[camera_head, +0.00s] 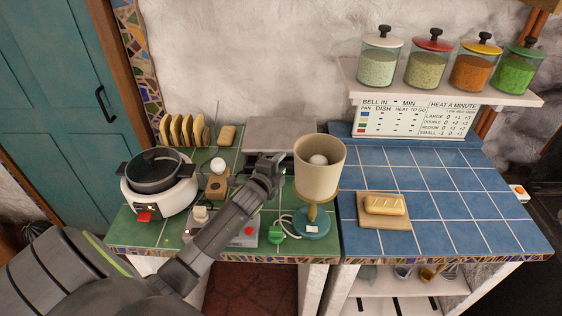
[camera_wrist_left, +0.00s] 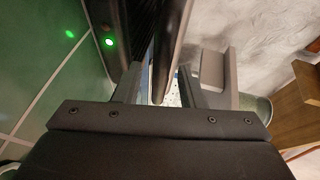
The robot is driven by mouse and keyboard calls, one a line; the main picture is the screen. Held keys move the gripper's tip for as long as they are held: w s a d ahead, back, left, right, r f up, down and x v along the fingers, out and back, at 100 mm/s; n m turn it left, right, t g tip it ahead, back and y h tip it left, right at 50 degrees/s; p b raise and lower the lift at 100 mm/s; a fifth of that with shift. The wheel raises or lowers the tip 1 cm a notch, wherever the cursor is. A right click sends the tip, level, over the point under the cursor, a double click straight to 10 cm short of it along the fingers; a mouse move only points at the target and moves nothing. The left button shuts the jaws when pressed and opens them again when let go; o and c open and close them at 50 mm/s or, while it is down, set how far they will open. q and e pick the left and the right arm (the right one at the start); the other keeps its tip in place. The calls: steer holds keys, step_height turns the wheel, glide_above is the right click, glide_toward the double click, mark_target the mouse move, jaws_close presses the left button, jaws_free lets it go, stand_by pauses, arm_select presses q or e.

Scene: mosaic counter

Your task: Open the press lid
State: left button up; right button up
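The press shows in the head view as a flat grey lid (camera_head: 284,127) against the wall at the back of the green counter. My left gripper (camera_head: 270,168) is at its front edge and hides much of the rest of the press. In the left wrist view the grey lid (camera_wrist_left: 172,45) lies beside a dark ridged part of the press with a lit green light (camera_wrist_left: 109,42). My left fingers (camera_wrist_left: 160,88) stand apart, with the lid's edge near or between them. I cannot tell whether they touch it or how far the lid is raised. My right gripper is not in view.
A beige lamp (camera_head: 318,170) stands close right of the gripper. A white cooker (camera_head: 159,193) and a rack of bread slices (camera_head: 183,130) are at the left. A loaf (camera_head: 385,204) lies on a board on the blue counter, whose right side is clear. Jars stand on a shelf above.

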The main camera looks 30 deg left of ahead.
arm_select(q)
steer(key=shift+w+a+f, duration=0.1)
steer(key=shift+w, duration=0.5)
steer(key=shift+c, duration=0.2)
jaws_close()
